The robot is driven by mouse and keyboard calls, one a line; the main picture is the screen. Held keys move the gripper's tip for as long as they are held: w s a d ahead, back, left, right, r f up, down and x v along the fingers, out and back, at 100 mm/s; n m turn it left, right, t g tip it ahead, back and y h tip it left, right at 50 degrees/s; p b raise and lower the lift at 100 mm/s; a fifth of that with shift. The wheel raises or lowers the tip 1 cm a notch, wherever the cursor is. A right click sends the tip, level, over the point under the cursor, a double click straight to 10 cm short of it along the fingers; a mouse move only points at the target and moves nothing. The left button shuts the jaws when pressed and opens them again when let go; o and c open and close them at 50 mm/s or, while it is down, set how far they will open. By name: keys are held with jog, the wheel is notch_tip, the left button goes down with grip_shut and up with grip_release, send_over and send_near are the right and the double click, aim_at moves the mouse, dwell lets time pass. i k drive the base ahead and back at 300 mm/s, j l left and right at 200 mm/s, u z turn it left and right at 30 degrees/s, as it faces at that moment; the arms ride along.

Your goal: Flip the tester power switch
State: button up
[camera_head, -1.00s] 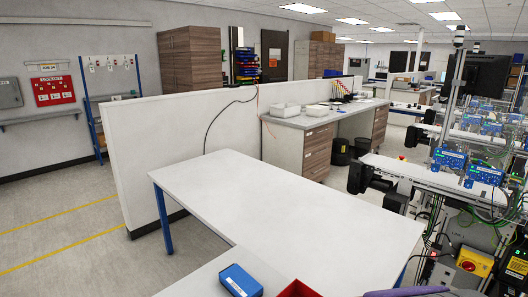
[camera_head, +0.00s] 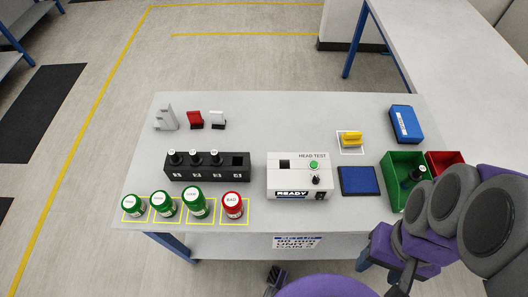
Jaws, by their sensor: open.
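The tester is a white box (camera_head: 285,178) marked HEAD TEST, in the middle of the table. Its top has a dark square socket (camera_head: 285,164), a green button (camera_head: 314,165) and a small black knob or lever (camera_head: 316,180). Its front has a dark display reading READY (camera_head: 291,195) and a small black rocker-like switch (camera_head: 320,195) to the right of it. Which way the switch is set is too small to tell. Grey and purple links of my arm fill the lower right, apart from the tester. I cannot make out my gripper's fingers.
Left of the tester stand a black rack (camera_head: 208,174) with several slots and several green jars plus a red one (camera_head: 233,205). Right are a yellow part (camera_head: 351,139), a blue pad (camera_head: 360,181), a blue box (camera_head: 406,124), and green (camera_head: 398,167) and red bins (camera_head: 440,158).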

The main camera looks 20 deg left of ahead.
aim_at(320, 196)
jog(key=k+j+u, duration=0.1)
jog(key=u, duration=0.65)
jog(key=l, duration=0.3)
